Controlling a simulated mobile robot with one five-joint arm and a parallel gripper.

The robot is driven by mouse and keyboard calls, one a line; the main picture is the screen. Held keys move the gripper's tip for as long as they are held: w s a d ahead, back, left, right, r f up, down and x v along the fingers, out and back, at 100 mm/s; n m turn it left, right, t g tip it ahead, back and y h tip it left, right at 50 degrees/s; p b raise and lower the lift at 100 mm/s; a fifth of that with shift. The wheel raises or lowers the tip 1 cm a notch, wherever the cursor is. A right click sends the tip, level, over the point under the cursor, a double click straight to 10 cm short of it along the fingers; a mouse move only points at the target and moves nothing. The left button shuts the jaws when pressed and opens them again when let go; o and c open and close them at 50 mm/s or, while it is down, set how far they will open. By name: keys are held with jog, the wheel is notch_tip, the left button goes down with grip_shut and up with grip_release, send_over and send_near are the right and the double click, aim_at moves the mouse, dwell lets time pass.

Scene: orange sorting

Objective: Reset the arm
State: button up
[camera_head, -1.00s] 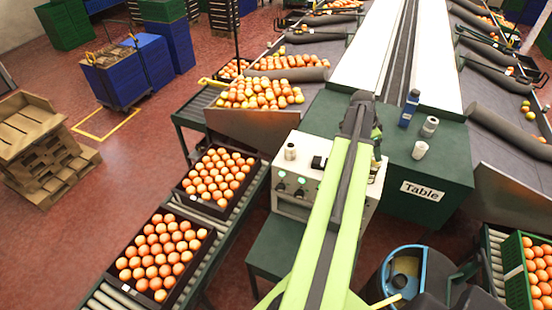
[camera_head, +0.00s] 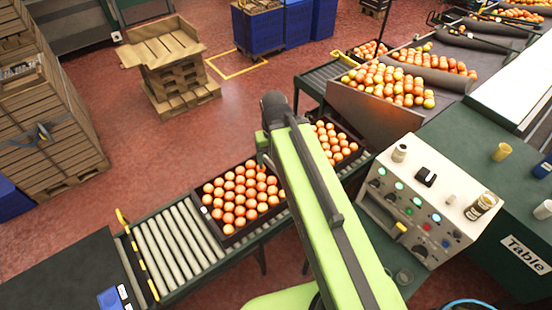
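My lime-green arm (camera_head: 325,200) stretches up from the bottom centre of the head view over the roller conveyor. Its dark joint (camera_head: 275,108) is at the top end. My gripper (camera_head: 264,160) hangs just below that joint, mostly hidden and small. It appears above the edge of the nearer black crate (camera_head: 228,241) of oranges. I cannot tell whether its fingers are open or shut, or whether it holds anything.
A second black crate (camera_head: 358,155) of oranges sits partly behind my arm. The roller conveyor (camera_head: 172,248) is bare to the left. A control panel (camera_head: 425,215) and the green table (camera_head: 485,150) are at right. Stacked cardboard (camera_head: 170,65) stands on open red floor.

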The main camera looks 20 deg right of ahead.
notch_tip(320, 180, down, 20)
jog(key=b, duration=1.9)
jog(key=shift+w+d+r, duration=0.15)
jog(key=shift+w+r, duration=0.1)
